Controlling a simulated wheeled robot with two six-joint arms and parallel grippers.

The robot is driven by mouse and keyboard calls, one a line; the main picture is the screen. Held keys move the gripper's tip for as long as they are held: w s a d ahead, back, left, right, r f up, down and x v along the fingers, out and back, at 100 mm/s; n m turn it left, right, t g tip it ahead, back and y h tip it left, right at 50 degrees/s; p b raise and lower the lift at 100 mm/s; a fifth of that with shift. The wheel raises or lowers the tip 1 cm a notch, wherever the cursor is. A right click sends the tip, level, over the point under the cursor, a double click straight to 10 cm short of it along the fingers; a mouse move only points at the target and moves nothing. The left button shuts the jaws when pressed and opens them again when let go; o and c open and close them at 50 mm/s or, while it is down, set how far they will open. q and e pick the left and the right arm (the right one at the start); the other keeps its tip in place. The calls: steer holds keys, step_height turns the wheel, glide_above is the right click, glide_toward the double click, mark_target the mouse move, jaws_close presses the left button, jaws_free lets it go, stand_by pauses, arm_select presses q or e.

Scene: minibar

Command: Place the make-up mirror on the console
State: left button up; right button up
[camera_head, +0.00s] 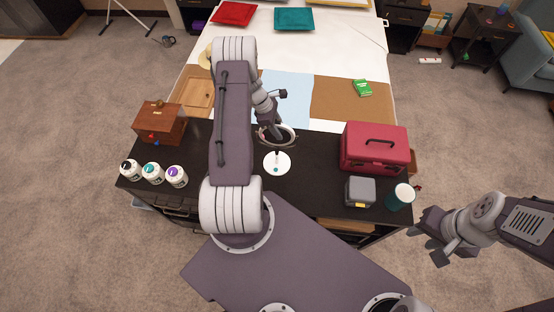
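The make-up mirror (284,168) has a round white base, a thin stem and a ring-shaped head. It is upright over the middle of the dark console (320,152); whether its base rests on the top or is slightly above it is hard to tell. My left gripper (267,133) reaches down to the mirror's ring from behind, at its left side. Its fingertips overlap the ring, and their grip is too small to make out. My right gripper (428,246) is open and empty, off the console's front right corner, above the carpet.
On the console's left are a wooden box (160,122) and three small jars (153,173). On its right are a red case (374,149), a grey box (360,190) and a teal cup (398,199). A bed (330,45) lies behind.

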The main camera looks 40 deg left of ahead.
arm_select(q)
steer(key=shift+d+f, duration=0.25)
steer(key=shift+f, duration=0.45)
steer(key=shift+w, duration=0.1)
jaws_close()
stand_by(0.8)
